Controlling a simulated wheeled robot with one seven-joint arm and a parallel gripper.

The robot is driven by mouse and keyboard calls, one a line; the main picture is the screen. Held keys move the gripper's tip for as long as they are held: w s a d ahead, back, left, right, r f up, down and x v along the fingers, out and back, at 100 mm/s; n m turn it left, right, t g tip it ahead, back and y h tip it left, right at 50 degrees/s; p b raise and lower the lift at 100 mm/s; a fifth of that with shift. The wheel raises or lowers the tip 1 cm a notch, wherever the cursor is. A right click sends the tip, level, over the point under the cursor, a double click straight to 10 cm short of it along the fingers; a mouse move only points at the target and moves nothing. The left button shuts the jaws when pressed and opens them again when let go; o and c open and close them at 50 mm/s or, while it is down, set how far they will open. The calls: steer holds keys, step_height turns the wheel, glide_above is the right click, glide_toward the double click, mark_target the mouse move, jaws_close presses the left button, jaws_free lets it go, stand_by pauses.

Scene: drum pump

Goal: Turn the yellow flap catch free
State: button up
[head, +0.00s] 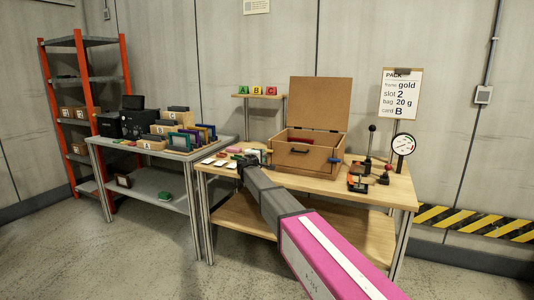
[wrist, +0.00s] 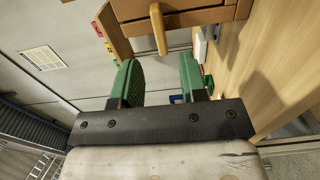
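The yellow flap catch (wrist: 158,28) is a short rounded bar on the wooden box (wrist: 180,10) in the wrist view. It points down from the box's brown wall toward the gap between my fingers. My gripper (wrist: 158,78) is open, with one green finger pad on each side of that gap and nothing between them. The catch lies just beyond the fingertips and appears apart from both pads. In the head view my gripper (head: 251,157) is at the left side of the box (head: 300,157), over the bench; the catch is too small there to make out clearly.
The box's lid (head: 318,104) stands open. Small cards (head: 220,161) lie on the bench (head: 385,190) left of the box. A black lever (head: 369,145) and a dial gauge (head: 403,145) stand at the right. A side table (head: 180,155) holds frames and bins.

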mark_target(268, 151)
steer(key=x, duration=0.7)
steer(key=shift+w, duration=0.1)
steer(key=shift+c, duration=0.3)
jaws_close()
